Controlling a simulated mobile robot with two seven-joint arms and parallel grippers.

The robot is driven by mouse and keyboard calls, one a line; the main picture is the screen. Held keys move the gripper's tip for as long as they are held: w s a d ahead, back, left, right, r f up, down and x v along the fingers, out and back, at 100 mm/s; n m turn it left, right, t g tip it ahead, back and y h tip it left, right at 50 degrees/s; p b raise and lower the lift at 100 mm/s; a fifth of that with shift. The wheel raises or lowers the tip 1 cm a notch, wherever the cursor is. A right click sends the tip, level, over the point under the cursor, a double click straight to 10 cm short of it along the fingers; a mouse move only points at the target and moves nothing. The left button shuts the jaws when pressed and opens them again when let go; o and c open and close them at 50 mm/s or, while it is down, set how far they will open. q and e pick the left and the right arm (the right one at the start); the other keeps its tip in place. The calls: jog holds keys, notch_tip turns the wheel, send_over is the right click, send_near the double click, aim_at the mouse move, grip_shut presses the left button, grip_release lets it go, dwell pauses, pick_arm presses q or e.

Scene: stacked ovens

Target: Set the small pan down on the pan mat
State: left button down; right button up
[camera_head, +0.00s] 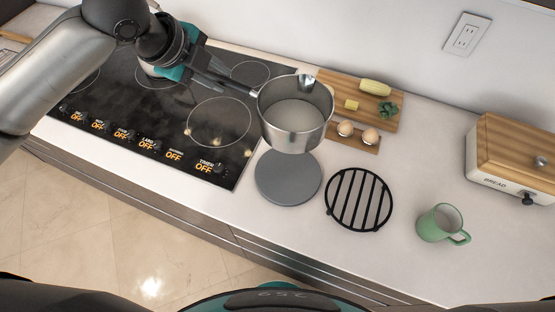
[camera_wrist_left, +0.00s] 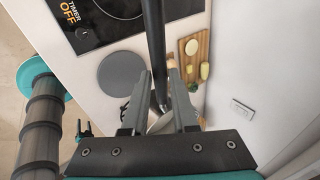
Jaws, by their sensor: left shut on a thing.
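The small pan (camera_head: 293,133) is a silver metal pot, upright, with its handle pointing to the upper left. My left gripper (camera_head: 228,84) is shut on the handle. In the left wrist view the dark handle (camera_wrist_left: 154,35) runs between the two fingers (camera_wrist_left: 154,95). The pan appears held above the counter; its exact height is hard to judge. A round grey mat (camera_head: 288,182) lies flat just below the pan in the head view, its far edge partly covered by the pan. It also shows in the left wrist view (camera_wrist_left: 122,74).
A black slatted trivet (camera_head: 359,200) lies right of the mat. A green mug (camera_head: 437,224) and a bread box (camera_head: 512,172) stand farther right. A cutting board (camera_head: 335,84) with vegetables is behind the pan. The black cooktop (camera_head: 165,115) is at left, with a kettle.

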pick_arm(q)
notch_tip(320, 180, down, 20)
jog(key=b, duration=0.1)
jog(key=c, duration=0.7)
grip_release()
jog(key=shift+a+r, duration=0.1)
jog(key=shift+r, duration=0.05)
jog(key=v, duration=1.1)
jog(key=shift+s+a+r+p, duration=0.1)
jog(key=shift+s+r+p, duration=0.1)
jog(key=shift+r+p, duration=0.15)
